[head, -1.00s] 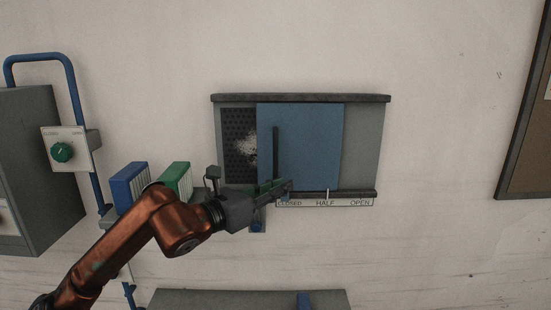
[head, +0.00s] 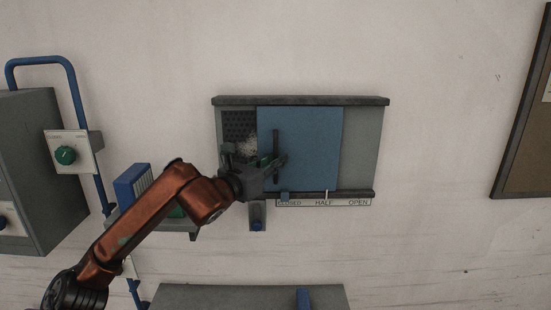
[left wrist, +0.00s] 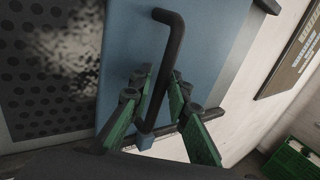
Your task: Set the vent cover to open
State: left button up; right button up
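The vent cover (head: 310,148) is a blue sliding panel in the wall frame, with a dark upright bar handle (head: 276,148) near its left edge. A white mark at its lower edge stands at HALF on the label strip (head: 345,203), which reads CLOSED, HALF, OPEN. My left gripper (head: 279,162) is at the handle's lower half. In the left wrist view its green-sided fingers (left wrist: 158,88) stand apart on either side of the handle (left wrist: 171,45); I cannot tell whether either touches it. My right gripper is not in view.
The perforated grille (head: 239,128) shows left of the cover. A grey box with a green knob (head: 65,155) and a blue rail (head: 75,85) stand at the left. A blue binder (head: 133,186) sits beside my left arm. A board (head: 528,120) hangs at the right.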

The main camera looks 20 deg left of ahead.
pick_arm(q)
jog(key=shift+c, duration=0.4)
grip_shut()
